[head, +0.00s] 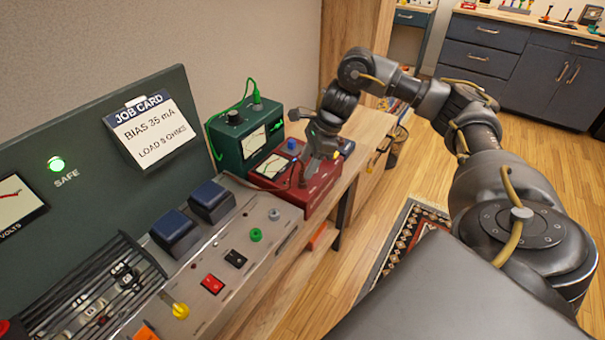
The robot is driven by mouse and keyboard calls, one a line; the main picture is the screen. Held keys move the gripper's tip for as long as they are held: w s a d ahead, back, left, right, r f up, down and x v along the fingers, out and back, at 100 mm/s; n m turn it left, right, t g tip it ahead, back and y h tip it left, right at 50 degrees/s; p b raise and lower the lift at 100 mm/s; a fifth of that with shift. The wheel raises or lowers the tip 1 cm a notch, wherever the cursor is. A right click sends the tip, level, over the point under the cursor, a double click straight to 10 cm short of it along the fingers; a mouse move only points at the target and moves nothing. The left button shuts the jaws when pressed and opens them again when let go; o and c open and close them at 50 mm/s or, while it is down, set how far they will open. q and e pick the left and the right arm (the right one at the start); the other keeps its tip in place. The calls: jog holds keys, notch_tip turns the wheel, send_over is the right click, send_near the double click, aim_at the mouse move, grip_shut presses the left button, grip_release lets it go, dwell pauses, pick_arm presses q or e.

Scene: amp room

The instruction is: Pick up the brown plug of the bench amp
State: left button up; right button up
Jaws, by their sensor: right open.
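My right gripper (312,168) is over the top of a red meter box (320,196), its fingers pointing down. Its jaws are open. A small brownish upright piece (302,176) shows at the left side of the fingers. It may be the brown plug, but it is too small and too close to the fingers to be sure. I cannot tell whether the fingers touch it. The bench amp (205,285) is the grey chassis at the lower left, with green, black, red and yellow parts on its top. My left gripper is not in view.
A green meter box (228,146) with a green cable stands behind the red box. A dark panel with a job card (151,128) rises behind the amp. The wooden bench (372,128) has a bare strip right of the red box. A patterned rug (408,232) lies on the floor.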

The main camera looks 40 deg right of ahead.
aim_at(302, 171)
jog(key=shift+x, duration=2)
jog(key=shift+w, duration=0.1)
grip_shut()
